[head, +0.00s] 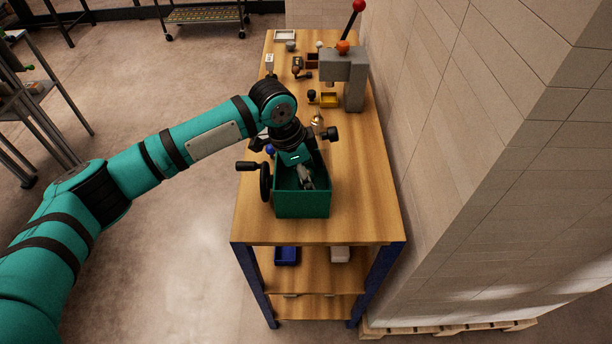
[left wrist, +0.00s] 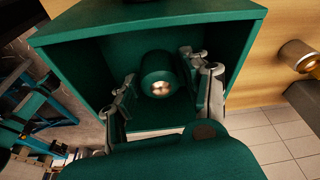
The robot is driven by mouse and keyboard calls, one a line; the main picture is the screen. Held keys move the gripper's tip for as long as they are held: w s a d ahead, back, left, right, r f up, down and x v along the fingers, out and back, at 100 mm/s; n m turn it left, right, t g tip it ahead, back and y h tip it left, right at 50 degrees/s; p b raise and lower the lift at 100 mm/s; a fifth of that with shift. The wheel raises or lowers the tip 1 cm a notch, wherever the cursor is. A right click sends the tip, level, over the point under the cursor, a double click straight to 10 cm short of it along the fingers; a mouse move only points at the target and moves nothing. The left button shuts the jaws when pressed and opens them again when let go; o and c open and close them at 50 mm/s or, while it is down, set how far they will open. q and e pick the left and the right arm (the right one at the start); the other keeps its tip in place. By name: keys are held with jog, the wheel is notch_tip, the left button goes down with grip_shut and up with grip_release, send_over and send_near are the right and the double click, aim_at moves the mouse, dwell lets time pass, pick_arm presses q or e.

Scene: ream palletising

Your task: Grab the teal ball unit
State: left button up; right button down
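The teal ball unit (left wrist: 158,74), a round dark teal body with a brass-coloured centre, sits inside a green open-topped box (head: 302,204) on the workbench. The box also fills much of the left wrist view (left wrist: 150,22). My left gripper (head: 306,178) reaches down into the box. In the left wrist view its two fingers stand apart, one on each side of the ball unit, with a visible gap at least on the left. The unit is hidden in the head view by the gripper and box wall. My right gripper is in neither view.
A black handwheel (head: 265,182) sits at the box's left side. Behind stand a brass piece (head: 317,119), a yellow tray (head: 328,100) and a grey press (head: 346,72) with a red-knobbed lever. A wall (head: 450,150) runs along the right. The bench front (head: 320,232) is clear.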

pick_arm(q)
grip_shut()
jog(key=shift+r, duration=0.1)
